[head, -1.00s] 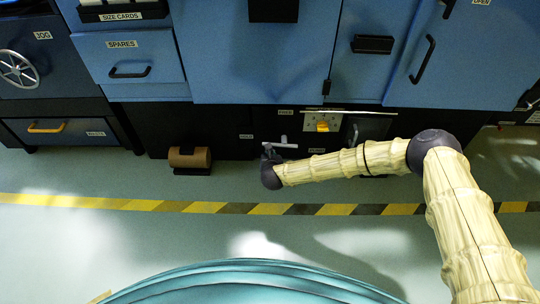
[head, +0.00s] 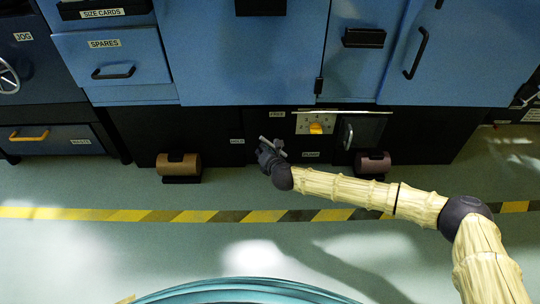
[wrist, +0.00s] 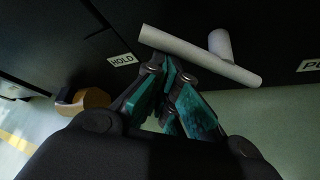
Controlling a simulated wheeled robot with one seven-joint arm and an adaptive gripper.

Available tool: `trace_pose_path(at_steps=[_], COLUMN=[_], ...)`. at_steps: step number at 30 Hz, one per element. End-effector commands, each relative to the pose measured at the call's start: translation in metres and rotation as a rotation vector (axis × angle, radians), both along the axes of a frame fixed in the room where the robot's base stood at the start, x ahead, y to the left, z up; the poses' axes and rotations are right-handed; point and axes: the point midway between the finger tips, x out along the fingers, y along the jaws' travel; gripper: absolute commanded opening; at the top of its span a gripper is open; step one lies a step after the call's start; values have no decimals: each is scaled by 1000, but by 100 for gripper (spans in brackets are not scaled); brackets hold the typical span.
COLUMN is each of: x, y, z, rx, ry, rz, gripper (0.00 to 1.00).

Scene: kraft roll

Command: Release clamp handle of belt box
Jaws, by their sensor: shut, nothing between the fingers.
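The clamp handle (head: 273,147) is a light grey T-shaped bar on the dark lower front of the blue cabinet. In the head view its crossbar slopes down to the right. In the wrist view the bar (wrist: 200,55) runs from upper left to lower right, with its round stem behind it. A HOLD label (head: 237,141) is left of it and a FREE label (head: 277,114) is above it. My gripper (head: 266,151) is shut and empty. Its teal-padded fingertips (wrist: 168,68) are right at the bar's near side; whether they touch cannot be told.
Floor in front is clear, with a striped line (head: 130,215).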

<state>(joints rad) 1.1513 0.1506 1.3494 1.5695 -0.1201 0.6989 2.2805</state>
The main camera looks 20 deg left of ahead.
Motion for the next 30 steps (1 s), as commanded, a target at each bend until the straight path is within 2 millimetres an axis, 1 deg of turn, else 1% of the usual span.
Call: trace_pose_path(at_steps=[5, 12, 24, 30], x=[0, 2, 8, 9], y=[1, -4, -15, -19], z=[6, 12, 24, 27], rx=[2, 134, 126, 125], ry=[0, 64, 59, 59], rz=[4, 4, 4, 5], gripper=[0, 0, 0, 0])
